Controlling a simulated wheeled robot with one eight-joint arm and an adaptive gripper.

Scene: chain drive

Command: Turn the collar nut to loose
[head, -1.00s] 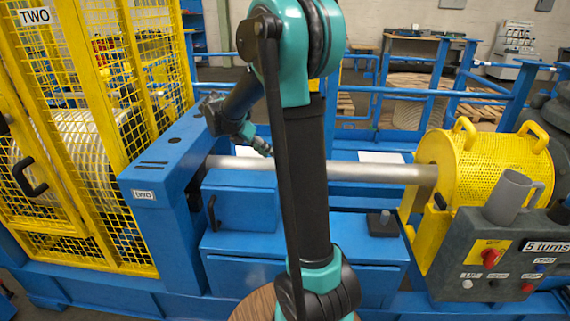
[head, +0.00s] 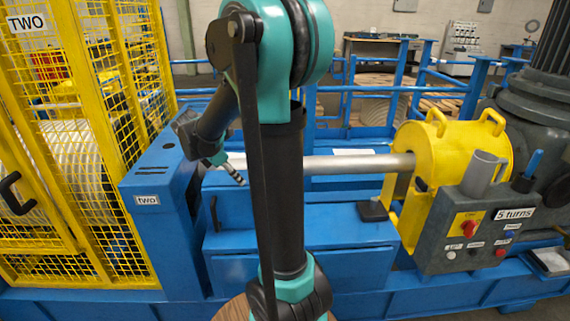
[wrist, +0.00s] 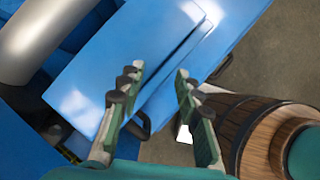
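I cannot make out a collar nut in either view. My gripper (head: 238,180) is in front of the shaft's left part, just right of the housing, pointing down and right. In the wrist view my gripper (wrist: 156,78) has its fingers apart with nothing between them, above a blue box (wrist: 140,45) with a dark handle. My arm hides part of the shaft.
A yellow mesh cage (head: 75,150) stands at the left. A grey control box (head: 475,228) with a red switch, a grey mug (head: 482,172) and a "5 turns" label stands at the right. A small black block (head: 375,210) sits near the guard. Blue rails run behind.

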